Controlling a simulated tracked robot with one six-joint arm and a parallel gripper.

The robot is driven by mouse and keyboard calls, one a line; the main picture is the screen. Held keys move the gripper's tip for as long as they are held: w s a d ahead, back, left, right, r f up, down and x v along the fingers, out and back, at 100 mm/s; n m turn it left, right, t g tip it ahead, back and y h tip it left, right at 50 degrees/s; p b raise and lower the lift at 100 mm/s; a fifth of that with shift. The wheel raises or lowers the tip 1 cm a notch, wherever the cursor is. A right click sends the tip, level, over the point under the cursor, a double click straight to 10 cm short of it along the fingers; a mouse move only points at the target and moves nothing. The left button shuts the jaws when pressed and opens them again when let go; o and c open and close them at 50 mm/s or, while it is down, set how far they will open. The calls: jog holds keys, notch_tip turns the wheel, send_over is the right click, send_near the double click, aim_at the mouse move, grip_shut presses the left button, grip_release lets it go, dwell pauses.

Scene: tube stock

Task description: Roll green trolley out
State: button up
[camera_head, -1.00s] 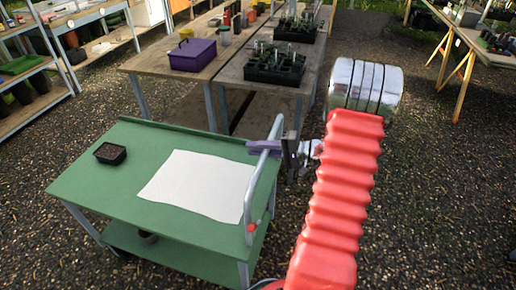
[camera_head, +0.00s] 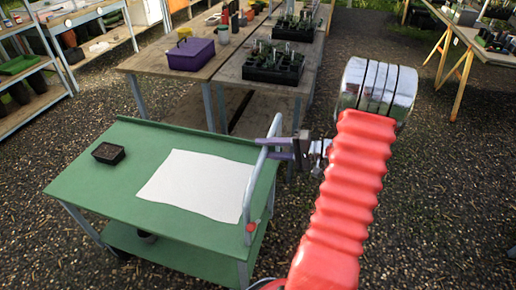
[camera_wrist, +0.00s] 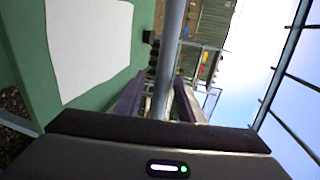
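The green trolley (camera_head: 135,142) stands on gravel at the left of the head view, with a white sheet (camera_head: 195,185) and a small black pot (camera_head: 108,153) on its top. It also shows at the left of the wrist view (camera_wrist: 28,45). Its grey upright handle (camera_head: 256,180) is at its right end; the bar (camera_wrist: 171,40) runs between my fingers in the wrist view. My gripper (camera_head: 272,149) is at the handle's upper part, its purple fingers (camera_wrist: 160,98) spread apart, one on each side of the bar. Contact with the bar cannot be told.
Wooden benches with a purple box (camera_head: 191,54) and seedling trays (camera_head: 273,63) stand close behind the trolley. A shelf unit (camera_head: 28,55) is at the left, another bench (camera_head: 475,45) at the far right. Gravel in front and to the right is clear.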

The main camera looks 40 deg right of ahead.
jog(key=v, duration=0.9)
jog(key=shift+s+d, duration=0.25)
jog(key=shift+s, duration=0.15)
